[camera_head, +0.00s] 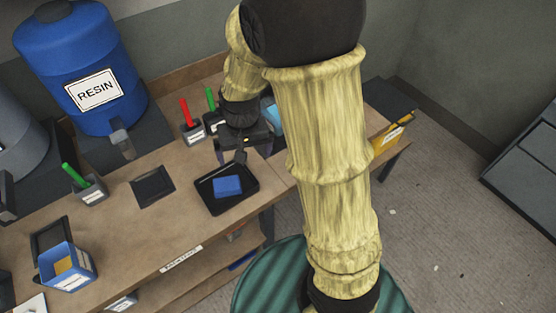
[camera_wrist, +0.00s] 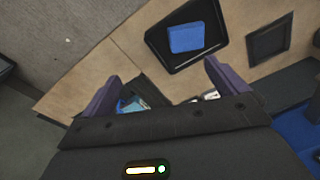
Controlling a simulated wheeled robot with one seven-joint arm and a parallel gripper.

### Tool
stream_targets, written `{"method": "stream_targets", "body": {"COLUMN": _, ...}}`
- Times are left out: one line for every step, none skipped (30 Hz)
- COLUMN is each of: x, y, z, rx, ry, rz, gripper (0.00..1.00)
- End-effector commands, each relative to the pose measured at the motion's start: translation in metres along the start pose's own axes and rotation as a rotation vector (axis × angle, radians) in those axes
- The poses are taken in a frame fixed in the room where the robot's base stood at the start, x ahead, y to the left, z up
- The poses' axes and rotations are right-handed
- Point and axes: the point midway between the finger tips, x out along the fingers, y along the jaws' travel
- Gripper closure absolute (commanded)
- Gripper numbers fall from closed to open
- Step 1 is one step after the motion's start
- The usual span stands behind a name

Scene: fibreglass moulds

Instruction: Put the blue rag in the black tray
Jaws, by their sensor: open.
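The blue rag (camera_head: 227,186) lies as a small folded block inside the black tray (camera_head: 205,191) on the wooden bench. The rag (camera_wrist: 186,37) and the tray (camera_wrist: 180,62) also show at the top of the wrist view, with bare tray around the rag. My gripper (camera_head: 243,155) is just behind the tray in the head view. In the wrist view my gripper (camera_wrist: 161,75) has its two fingers wide apart with nothing between them. The rag is apart from the fingers.
A dark square plate (camera_head: 153,187) lies left of the tray. Holders with red (camera_head: 186,110) and green (camera_head: 211,98) handled tools stand behind. A blue resin drum (camera_head: 80,70) stands at the back left. A yellow bin (camera_head: 387,138) is at the bench's right end.

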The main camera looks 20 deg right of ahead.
Motion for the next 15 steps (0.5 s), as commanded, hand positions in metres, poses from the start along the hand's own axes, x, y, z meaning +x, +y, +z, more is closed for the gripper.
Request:
{"method": "stream_targets", "body": {"x": -0.011, "y": 0.017, "z": 0.011, "rx": -0.001, "ry": 0.025, "rz": -0.004, "gripper": 0.02}}
{"method": "stream_targets", "body": {"x": -0.017, "y": 0.025, "z": 0.018, "rx": -0.009, "ry": 0.040, "rz": -0.004, "gripper": 0.02}}
{"method": "stream_targets", "body": {"x": -0.023, "y": 0.035, "z": 0.028, "rx": -0.020, "ry": 0.058, "rz": -0.003, "gripper": 0.02}}
{"method": "stream_targets", "body": {"x": -0.027, "y": 0.043, "z": 0.035, "rx": -0.026, "ry": 0.073, "rz": -0.002, "gripper": 0.02}}
{"method": "stream_targets", "body": {"x": -0.031, "y": 0.049, "z": 0.042, "rx": -0.035, "ry": 0.085, "rz": 0.001, "gripper": 0.02}}
{"method": "stream_targets", "body": {"x": -0.035, "y": 0.057, "z": 0.051, "rx": -0.045, "ry": 0.103, "rz": 0.005, "gripper": 0.02}}
{"method": "stream_targets", "body": {"x": -0.038, "y": 0.062, "z": 0.057, "rx": -0.052, "ry": 0.112, "rz": 0.008, "gripper": 0.02}}
{"method": "stream_targets", "body": {"x": -0.040, "y": 0.066, "z": 0.062, "rx": -0.057, "ry": 0.122, "rz": 0.011, "gripper": 0.02}}
{"method": "stream_targets", "body": {"x": -0.042, "y": 0.070, "z": 0.067, "rx": -0.066, "ry": 0.132, "rz": 0.015, "gripper": 0.02}}
{"method": "stream_targets", "body": {"x": -0.043, "y": 0.072, "z": 0.071, "rx": -0.071, "ry": 0.136, "rz": 0.018, "gripper": 0.02}}
{"method": "stream_targets", "body": {"x": -0.044, "y": 0.073, "z": 0.073, "rx": -0.075, "ry": 0.141, "rz": 0.019, "gripper": 0.02}}
{"method": "stream_targets", "body": {"x": -0.044, "y": 0.075, "z": 0.075, "rx": -0.078, "ry": 0.143, "rz": 0.021, "gripper": 0.02}}
{"method": "stream_targets", "body": {"x": -0.044, "y": 0.075, "z": 0.076, "rx": -0.079, "ry": 0.144, "rz": 0.022, "gripper": 0.02}}
{"method": "stream_targets", "body": {"x": -0.044, "y": 0.075, "z": 0.076, "rx": -0.080, "ry": 0.145, "rz": 0.022, "gripper": 0.02}}
{"method": "stream_targets", "body": {"x": -0.044, "y": 0.075, "z": 0.076, "rx": -0.081, "ry": 0.145, "rz": 0.022, "gripper": 0.02}}
